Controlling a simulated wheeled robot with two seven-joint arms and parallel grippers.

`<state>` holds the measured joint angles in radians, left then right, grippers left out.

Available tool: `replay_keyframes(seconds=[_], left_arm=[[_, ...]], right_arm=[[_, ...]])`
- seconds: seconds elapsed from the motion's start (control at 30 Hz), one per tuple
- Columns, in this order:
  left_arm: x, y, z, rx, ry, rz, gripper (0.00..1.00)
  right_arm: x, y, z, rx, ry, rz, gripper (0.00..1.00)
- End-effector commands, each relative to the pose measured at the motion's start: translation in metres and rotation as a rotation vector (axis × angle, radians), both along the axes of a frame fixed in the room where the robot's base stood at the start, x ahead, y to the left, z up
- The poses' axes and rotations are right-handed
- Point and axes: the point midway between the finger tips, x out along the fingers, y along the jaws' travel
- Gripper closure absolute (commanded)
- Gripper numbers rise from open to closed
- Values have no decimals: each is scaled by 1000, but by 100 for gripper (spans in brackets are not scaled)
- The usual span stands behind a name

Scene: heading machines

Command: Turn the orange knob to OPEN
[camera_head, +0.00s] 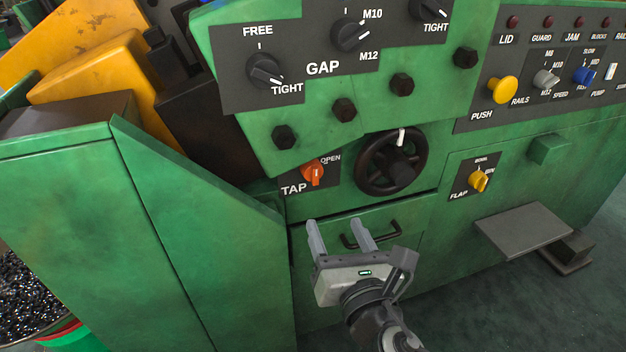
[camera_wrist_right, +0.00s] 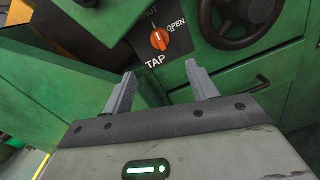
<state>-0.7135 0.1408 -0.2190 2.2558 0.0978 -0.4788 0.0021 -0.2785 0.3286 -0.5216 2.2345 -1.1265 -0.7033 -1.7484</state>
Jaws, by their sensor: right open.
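The orange knob (camera_head: 313,173) sits on a dark plate marked TAP and OPEN on the green machine front. In the head view its white pointer line is near upright, and OPEN is printed at its upper right. The knob also shows in the right wrist view (camera_wrist_right: 160,40), above and between the fingers. My right gripper (camera_head: 338,229) is open and empty, below the knob and apart from it, in front of the drawer handle. It also shows at the middle of the right wrist view (camera_wrist_right: 160,85). My left gripper is not in view.
A black handwheel (camera_head: 391,162) is just right of the knob. A drawer handle (camera_head: 371,234) is behind my right gripper. A green sloped guard (camera_head: 195,215) stands out at the left. A yellow FLAP knob (camera_head: 478,181) and a grey shelf (camera_head: 524,230) are at the right.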

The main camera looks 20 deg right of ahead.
Motion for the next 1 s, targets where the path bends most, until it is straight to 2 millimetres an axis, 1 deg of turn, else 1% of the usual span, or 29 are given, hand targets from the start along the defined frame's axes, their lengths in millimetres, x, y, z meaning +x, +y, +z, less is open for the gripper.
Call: replay_keyframes(seconds=[0.03,0.3,0.5,0.6,0.7,0.8,1.0], left_arm=[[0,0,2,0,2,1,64],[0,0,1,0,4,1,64],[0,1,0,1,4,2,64],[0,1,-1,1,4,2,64],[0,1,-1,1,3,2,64],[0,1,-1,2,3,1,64],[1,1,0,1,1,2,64]], right_arm=[[11,-1,3,1,-4,-2,42],[70,-3,2,3,-3,-2,42],[109,-4,1,5,-1,-1,42],[123,-5,0,5,1,-2,42],[132,-5,0,4,1,0,42],[137,-5,1,6,1,0,42],[138,-5,0,6,3,1,42]])
